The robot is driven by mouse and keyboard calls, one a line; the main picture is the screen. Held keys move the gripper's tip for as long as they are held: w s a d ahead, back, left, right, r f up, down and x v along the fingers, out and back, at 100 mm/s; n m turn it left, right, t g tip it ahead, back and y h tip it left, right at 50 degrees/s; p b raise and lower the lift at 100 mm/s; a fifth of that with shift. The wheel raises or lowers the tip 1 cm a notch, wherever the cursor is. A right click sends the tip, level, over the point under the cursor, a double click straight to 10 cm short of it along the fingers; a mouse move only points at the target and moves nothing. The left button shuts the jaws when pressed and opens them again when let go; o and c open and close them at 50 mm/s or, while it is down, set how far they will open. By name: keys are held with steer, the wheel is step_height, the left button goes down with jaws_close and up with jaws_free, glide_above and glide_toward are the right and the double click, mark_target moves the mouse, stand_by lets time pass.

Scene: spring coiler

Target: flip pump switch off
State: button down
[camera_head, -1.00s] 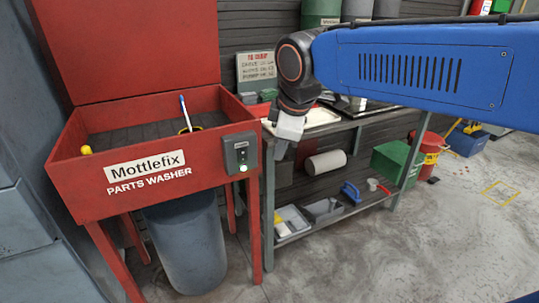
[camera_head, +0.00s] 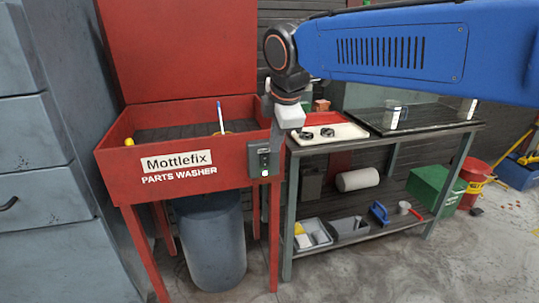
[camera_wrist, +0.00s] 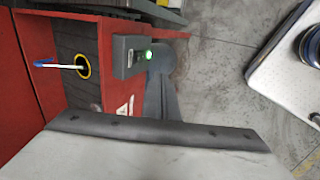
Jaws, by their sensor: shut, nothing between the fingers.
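The pump switch is on a small grey box (camera_head: 259,160) at the right end of the red parts washer's front (camera_head: 185,162). A green light (camera_head: 265,173) glows low on the box. The wrist view also shows the box (camera_wrist: 128,57) and the lit green spot (camera_wrist: 147,54). My gripper (camera_head: 275,146) is shut and empty, pointing down close to the box's upper right side. In the wrist view its dark fingers (camera_wrist: 160,88) reach towards the green light. I cannot tell whether they touch the box. The switch lever's position is too small to make out.
A workbench (camera_head: 440,127) with a cream tray (camera_head: 345,133) stands right of the washer. A grey bin (camera_head: 211,240) sits beneath the washer. A grey drawer cabinet (camera_head: 45,190) is at the left. Open floor lies in front of the bench.

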mark_target(267, 155)
steer(key=shift+w+a+f, duration=0.35)
steer(key=shift+w+f, duration=0.95)
steer(key=shift+f, duration=0.1)
steer(key=shift+w+a+f, duration=0.4)
steer(key=shift+w+f, duration=0.9)
steer(key=shift+f, duration=0.15)
steer(key=shift+w+a+f, duration=0.35)
steer(key=shift+w+f, duration=0.95)
steer(key=shift+f, duration=0.1)
steer(key=shift+w+a, duration=0.1)
steer(key=shift+w, duration=0.25)
steer(key=shift+s, duration=0.1)
steer(key=shift+r, duration=0.1)
steer(key=shift+r, duration=0.75)
